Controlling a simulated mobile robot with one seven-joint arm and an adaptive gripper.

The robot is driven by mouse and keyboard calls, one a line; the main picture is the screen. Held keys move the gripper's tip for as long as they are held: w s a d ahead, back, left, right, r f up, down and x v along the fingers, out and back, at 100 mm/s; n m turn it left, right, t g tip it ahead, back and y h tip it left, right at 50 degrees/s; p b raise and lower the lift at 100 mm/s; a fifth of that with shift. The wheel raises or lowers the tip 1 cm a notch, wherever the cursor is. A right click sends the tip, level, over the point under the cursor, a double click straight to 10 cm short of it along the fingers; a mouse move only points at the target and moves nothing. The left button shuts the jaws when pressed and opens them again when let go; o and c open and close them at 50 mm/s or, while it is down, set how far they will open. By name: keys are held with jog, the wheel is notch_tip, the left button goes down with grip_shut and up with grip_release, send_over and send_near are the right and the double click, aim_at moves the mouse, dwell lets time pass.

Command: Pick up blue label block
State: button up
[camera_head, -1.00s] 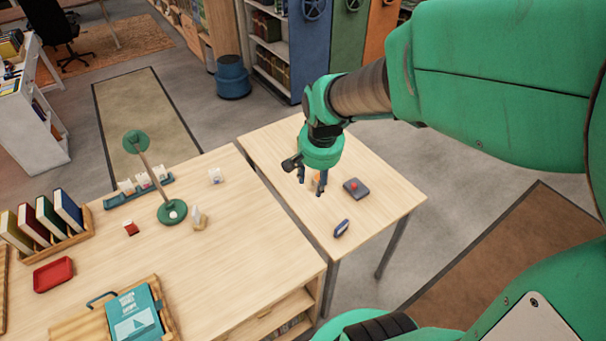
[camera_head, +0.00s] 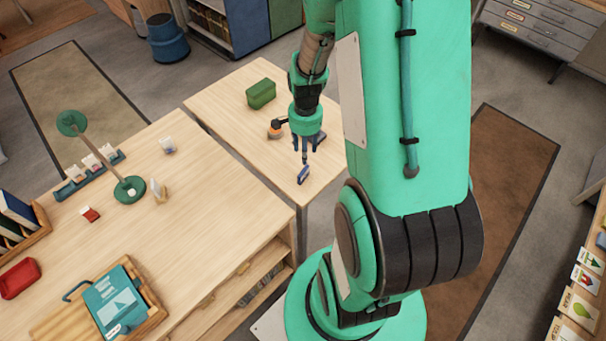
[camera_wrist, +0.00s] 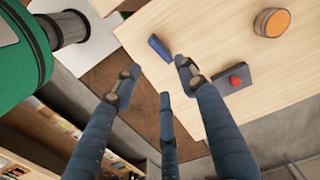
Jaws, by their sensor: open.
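The blue label block (camera_head: 303,174) lies near the front edge of the smaller wooden table (camera_head: 235,120). It is dark blue with a paler face in the head view. In the wrist view the blue block (camera_wrist: 159,48) lies just beyond my fingertips, by the table edge. My gripper (camera_head: 304,157) hangs fingers down just above and behind the block in the head view. In the wrist view my gripper (camera_wrist: 156,80) has its fingers spread and nothing between them. I cannot tell whether a fingertip touches the block.
A green box (camera_head: 261,93) stands at the back of the small table. An orange-topped round object (camera_wrist: 271,22) and a dark box with a red knob (camera_wrist: 235,81) are close by. The larger desk (camera_head: 190,220) on the left holds a green lamp (camera_head: 129,189) and a teal book (camera_head: 117,300).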

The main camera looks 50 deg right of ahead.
aim_at(305, 171)
jog(key=shift+f+b, duration=0.75)
jog(key=shift+f, duration=3.55)
jog(key=shift+a+f+b, duration=0.1)
jog(key=shift+f+b, duration=0.6)
jog(key=shift+f, duration=1.9)
jog(key=shift+c, duration=0.3)
grip_shut()
